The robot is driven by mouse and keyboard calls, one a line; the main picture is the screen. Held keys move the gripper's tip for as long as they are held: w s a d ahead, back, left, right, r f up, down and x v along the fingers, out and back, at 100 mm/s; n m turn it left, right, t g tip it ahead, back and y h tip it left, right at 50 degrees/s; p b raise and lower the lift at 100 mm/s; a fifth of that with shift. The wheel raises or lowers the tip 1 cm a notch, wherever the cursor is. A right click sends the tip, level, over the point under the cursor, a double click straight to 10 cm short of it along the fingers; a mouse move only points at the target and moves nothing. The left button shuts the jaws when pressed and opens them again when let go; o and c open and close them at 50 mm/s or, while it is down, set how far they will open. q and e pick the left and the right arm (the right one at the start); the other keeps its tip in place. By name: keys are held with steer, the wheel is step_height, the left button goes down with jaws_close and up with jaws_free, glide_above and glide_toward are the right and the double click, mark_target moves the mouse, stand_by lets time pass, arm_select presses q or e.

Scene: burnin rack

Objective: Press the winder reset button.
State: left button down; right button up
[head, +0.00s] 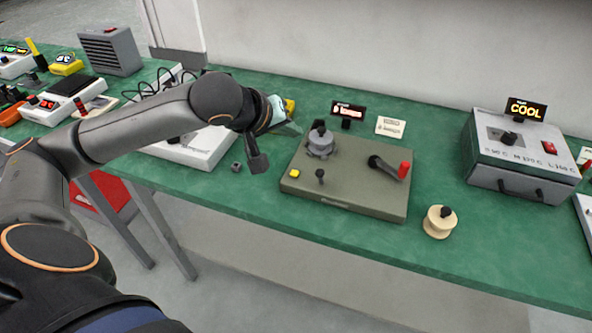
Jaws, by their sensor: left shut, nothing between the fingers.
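The winder is an olive-green box (340,199) on the green bench, in the middle of the head view. A small yellow button (294,173) is at the left of its top, beside a short black lever (320,175). A grey spindle (320,142) stands at its back left, and a crank with a red handle (404,170) is at its right. My left gripper (258,163) is shut and empty. It points down just left of the winder and appears in the picture up and left of the yellow button, apart from it. My right gripper is out of view.
A display sign (348,110) and a white card (390,127) stand behind the winder. A cream spool (439,222) is at its right. A grey oven-like box (522,155) stands further right. A white device (192,150) is partly behind my left arm. A small dark cube (236,167) lies left.

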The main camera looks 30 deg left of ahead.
arm_select(q)
steer(key=b, duration=0.8)
glide_above(295, 174)
steer(key=f, duration=0.5)
steer(key=s+f, duration=0.1)
steer(key=f, duration=0.1)
steer(key=shift+a+f, duration=0.1)
steer(key=shift+f, duration=0.1)
steer(key=shift+f+b, duration=0.4)
steer(key=shift+f, duration=0.15)
steer(key=shift+w+f, duration=0.1)
steer(key=shift+f, duration=0.1)
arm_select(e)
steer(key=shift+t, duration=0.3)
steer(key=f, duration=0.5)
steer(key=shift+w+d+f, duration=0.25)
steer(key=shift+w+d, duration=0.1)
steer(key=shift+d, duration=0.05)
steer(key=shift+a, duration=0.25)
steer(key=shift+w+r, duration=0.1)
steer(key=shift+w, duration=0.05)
arm_select(q)
steer(key=shift+f, duration=0.15)
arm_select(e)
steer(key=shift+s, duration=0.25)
